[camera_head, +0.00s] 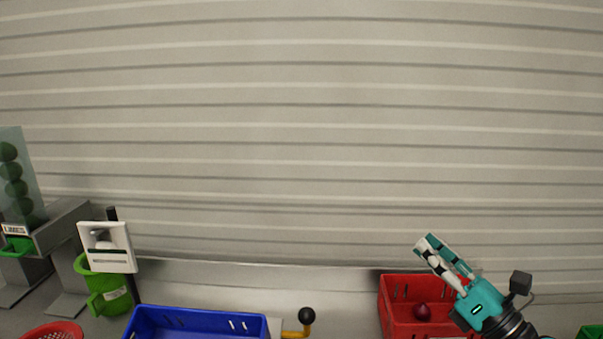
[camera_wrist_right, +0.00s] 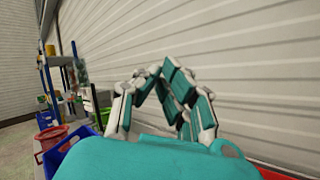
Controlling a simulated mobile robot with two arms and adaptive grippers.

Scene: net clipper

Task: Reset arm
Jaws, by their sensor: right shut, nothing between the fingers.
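My right gripper (camera_head: 428,245) is raised above the red crate (camera_head: 396,286) at the lower right of the head view. Its teal and white fingers point up and to the left, and their tips are together with nothing between them. In the right wrist view the same gripper (camera_wrist_right: 160,70) shows its fingers meeting at the tips. My left gripper is not in view.
A dark red onion-like item (camera_head: 422,312) lies in the red crate. A blue crate (camera_head: 190,322), a yellow handle with a black knob (camera_head: 307,315), a green container (camera_head: 105,290) and a red basket (camera_head: 55,331) stand left. A ribbed wall (camera_head: 300,130) rises behind.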

